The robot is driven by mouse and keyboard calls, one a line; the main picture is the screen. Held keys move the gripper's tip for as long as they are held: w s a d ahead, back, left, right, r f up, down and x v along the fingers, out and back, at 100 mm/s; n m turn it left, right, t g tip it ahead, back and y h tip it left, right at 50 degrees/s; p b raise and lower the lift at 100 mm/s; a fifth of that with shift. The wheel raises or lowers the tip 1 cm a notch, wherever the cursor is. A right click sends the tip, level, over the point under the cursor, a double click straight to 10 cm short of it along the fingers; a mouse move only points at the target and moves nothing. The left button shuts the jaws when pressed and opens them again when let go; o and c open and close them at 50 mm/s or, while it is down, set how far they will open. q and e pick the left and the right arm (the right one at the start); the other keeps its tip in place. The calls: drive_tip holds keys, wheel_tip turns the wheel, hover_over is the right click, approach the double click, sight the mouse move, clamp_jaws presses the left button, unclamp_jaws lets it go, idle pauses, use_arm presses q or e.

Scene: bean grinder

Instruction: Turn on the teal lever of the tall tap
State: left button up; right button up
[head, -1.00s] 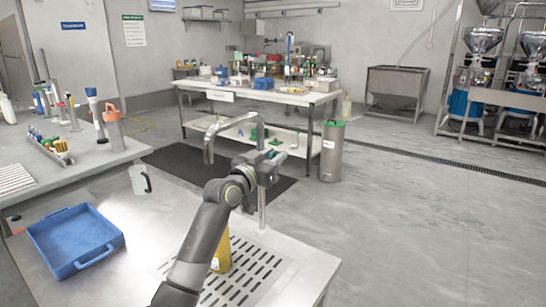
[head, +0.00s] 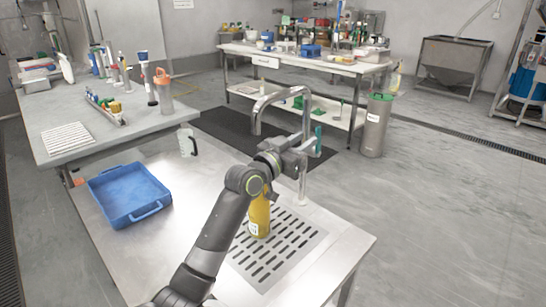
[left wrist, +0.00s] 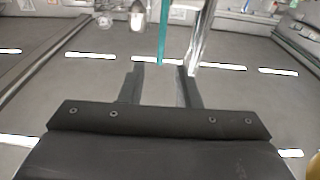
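The tall tap (head: 306,112) is a silver pipe with a hooked spout, standing at the right end of the metal bench. Its teal lever (head: 318,139) stands upright beside the post. My left gripper (head: 301,154) is at the tap, close to the post and lever. In the left wrist view its two fingers (left wrist: 160,80) are apart with nothing between them. There the teal lever (left wrist: 162,34) shows beyond the gap, in line with it, and the tap post (left wrist: 203,38) is right of it. Contact cannot be told. My right gripper is out of view.
A yellow bottle (head: 260,217) stands on the slotted drain (head: 284,262) below the tap. A steel canister (head: 374,128) stands on the floor behind. The bench's front right is clear.

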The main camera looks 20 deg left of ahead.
use_arm(q)
drive_tip(key=p+v, duration=0.2)
drive_tip(key=v, duration=0.8)
drive_tip(key=shift+s+a, duration=0.15)
drive_tip(key=shift+s, duration=0.1)
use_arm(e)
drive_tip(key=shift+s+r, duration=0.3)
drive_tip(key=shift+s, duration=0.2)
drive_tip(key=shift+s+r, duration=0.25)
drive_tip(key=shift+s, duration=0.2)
use_arm(q)
drive_tip(key=shift+f, duration=0.1)
